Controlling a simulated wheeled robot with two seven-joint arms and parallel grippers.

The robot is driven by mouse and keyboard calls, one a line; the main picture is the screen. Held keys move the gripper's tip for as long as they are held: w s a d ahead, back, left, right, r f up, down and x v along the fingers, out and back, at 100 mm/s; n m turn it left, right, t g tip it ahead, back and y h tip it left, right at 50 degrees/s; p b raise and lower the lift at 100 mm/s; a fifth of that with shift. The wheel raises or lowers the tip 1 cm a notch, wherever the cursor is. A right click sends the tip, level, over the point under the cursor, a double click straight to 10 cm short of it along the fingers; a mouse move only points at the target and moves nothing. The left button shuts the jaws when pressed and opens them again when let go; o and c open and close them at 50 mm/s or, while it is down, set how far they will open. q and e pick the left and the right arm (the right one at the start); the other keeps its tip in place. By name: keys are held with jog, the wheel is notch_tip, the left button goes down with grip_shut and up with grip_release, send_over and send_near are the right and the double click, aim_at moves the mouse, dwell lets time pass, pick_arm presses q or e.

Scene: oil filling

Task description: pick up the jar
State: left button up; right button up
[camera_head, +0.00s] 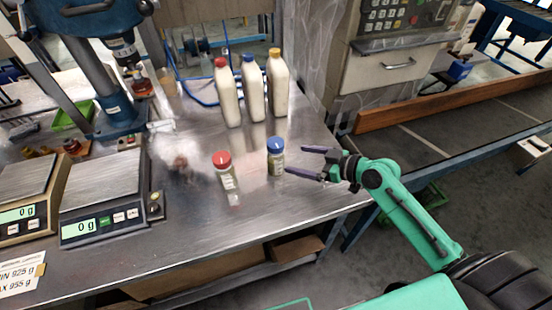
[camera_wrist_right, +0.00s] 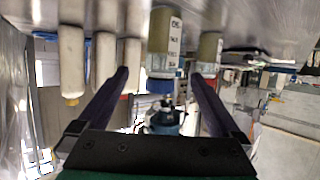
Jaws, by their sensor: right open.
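A jar with a blue lid (camera_head: 275,157) stands upright on the metal table, just left of my right gripper. A jar with a red lid (camera_head: 225,172) stands further left and nearer the front. My right gripper (camera_head: 300,162) is open and empty, its two fingers pointing left at the blue-lidded jar, with no clear contact. In the right wrist view, which looks upside down, the blue-lidded jar (camera_wrist_right: 162,45) shows between the fingers (camera_wrist_right: 160,80). A second jar (camera_wrist_right: 208,48) shows beside it, partly hidden by a finger. My left gripper is not in view.
Three tall bottles with red, blue and yellow caps (camera_head: 253,90) stand behind the jars. Two scales reading 0 g (camera_head: 103,222) sit at the left, near a blue press stand (camera_head: 115,110). The table's right edge lies beneath my right gripper. The front table area is clear.

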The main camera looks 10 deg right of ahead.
aim_at(284, 156)
jog(key=x, duration=0.4)
jog(key=shift+a+r, duration=0.1)
jog(key=shift+r, duration=0.1)
jog(key=p+x, duration=0.2)
jog(key=x, duration=0.2)
jog(key=shift+a+r+p, duration=0.15)
jog(key=shift+a+p, duration=0.05)
jog(key=shift+p, duration=0.1)
jog(key=shift+w+a+f, duration=0.2)
jog(key=shift+w+f, duration=0.05)
jog(key=shift+f, duration=0.15)
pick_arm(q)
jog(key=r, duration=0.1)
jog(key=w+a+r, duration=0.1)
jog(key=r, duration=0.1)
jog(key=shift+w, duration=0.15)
pick_arm(e)
jog(key=c, duration=1.5)
